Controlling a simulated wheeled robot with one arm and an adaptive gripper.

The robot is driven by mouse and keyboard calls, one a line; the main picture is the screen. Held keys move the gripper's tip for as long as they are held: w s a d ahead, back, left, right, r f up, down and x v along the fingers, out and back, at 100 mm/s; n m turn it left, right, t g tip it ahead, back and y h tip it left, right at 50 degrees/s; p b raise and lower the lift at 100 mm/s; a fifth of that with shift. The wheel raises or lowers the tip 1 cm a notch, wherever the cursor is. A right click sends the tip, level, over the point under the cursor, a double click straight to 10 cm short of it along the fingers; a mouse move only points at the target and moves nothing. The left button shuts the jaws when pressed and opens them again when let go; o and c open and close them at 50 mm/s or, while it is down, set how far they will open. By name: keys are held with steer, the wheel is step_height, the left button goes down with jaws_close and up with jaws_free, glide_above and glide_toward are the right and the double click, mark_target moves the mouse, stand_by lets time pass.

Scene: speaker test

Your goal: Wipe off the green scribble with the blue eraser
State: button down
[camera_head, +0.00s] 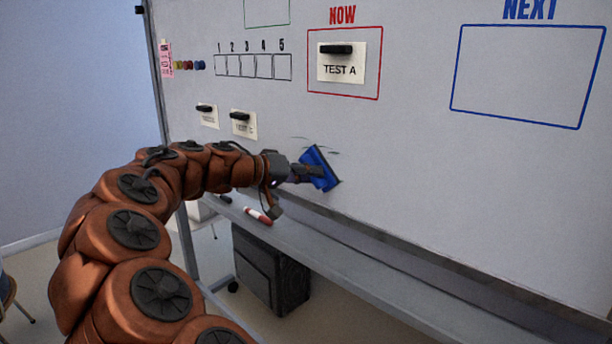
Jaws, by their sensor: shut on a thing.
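The blue eraser (324,164) is at the whiteboard (420,180), tilted, low on the board near the middle of the picture. My gripper (308,173) is shut on the eraser from the left. The eraser appears to be against the board, but I cannot tell whether it touches. Thin dark-green marks (328,151) show just above and beside the eraser, faint and broken. The eraser and gripper may hide more of the scribble.
A tray ledge (350,252) runs below the board, with a red and white marker (258,215) and a dark marker (225,198) on it. Cards with black magnets hang left and above, including TEST A (340,69). A black speaker (270,272) stands on the floor below.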

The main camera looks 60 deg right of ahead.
steer(key=shift+s+a+b, duration=0.3)
steer(key=shift+s, duration=0.8)
steer(key=shift+s+a+b, duration=0.25)
steer(key=shift+s+a, duration=0.1)
steer(key=shift+s, duration=0.8)
steer(key=shift+s+a+b, duration=0.3)
steer(key=shift+s, duration=0.8)
steer(key=shift+d+r+p, duration=0.1)
steer(key=shift+r+p, duration=0.55)
steer(key=shift+r, duration=0.35)
steer(key=w+d, duration=0.4)
steer(key=w, duration=1)
steer(key=shift+p, duration=0.35)
